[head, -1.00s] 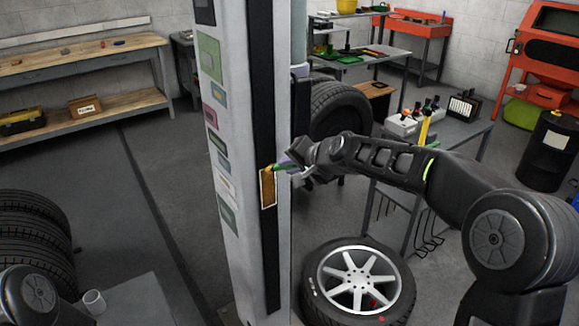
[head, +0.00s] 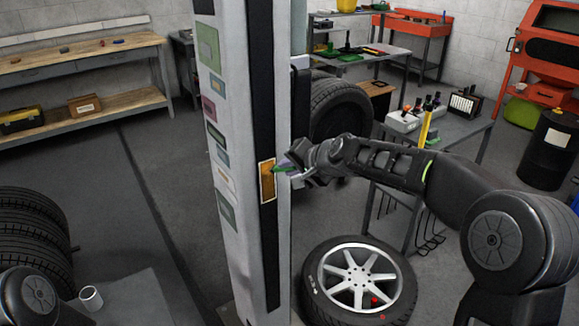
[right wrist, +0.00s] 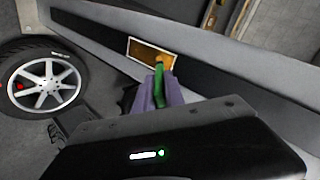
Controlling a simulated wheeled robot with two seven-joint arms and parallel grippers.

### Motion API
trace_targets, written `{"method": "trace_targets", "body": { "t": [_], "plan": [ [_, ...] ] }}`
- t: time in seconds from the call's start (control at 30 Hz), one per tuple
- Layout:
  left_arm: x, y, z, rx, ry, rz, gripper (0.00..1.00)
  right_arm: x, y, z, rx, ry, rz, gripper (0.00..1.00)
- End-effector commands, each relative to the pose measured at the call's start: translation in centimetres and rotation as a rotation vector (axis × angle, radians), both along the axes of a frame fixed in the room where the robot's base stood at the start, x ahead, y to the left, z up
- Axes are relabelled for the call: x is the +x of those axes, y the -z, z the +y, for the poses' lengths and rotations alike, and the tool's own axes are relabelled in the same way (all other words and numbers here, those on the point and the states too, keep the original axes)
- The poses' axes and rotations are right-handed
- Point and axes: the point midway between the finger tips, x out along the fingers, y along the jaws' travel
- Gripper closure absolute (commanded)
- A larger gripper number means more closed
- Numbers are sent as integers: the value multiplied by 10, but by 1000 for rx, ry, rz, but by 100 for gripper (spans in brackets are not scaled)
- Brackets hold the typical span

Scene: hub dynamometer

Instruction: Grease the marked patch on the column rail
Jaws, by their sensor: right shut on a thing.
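The marked patch (head: 267,182) is an amber-brown rectangle with a pale border on the black rail (head: 263,100) of the tall grey column (head: 232,150). My right gripper (head: 290,170) is beside the patch, shut on a slim green-handled brush (right wrist: 160,85). In the right wrist view, purple finger pads flank the handle. The brush tip is at the patch (right wrist: 151,54), over its lower right part there. I cannot tell whether it touches. My left gripper is out of view; only part of my left arm shows at bottom left.
A wheel (head: 358,280) lies on the floor right of the column, and a tyre (head: 340,110) stands behind it. A grey cart (head: 455,140) holds bottles. A white mug (head: 91,298) sits on a grey surface at lower left. Stacked tyres (head: 30,235) stand at left.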

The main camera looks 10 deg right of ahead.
Motion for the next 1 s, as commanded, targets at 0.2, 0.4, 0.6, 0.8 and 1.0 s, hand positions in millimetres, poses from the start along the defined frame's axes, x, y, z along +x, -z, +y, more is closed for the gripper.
{"method": "trace_targets", "body": {
  "t": [0.2,0.4,0.6,0.8,1.0],
  "plan": [
    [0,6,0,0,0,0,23,0,6,1,1,0,-1,100],
    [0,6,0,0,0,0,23,0,6,1,1,0,-1,100],
    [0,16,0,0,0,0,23,0,17,0,1,0,-1,100],
    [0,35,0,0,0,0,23,-1,37,0,0,0,-1,100],
    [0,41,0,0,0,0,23,-1,43,0,0,0,-1,100]
  ]
}}
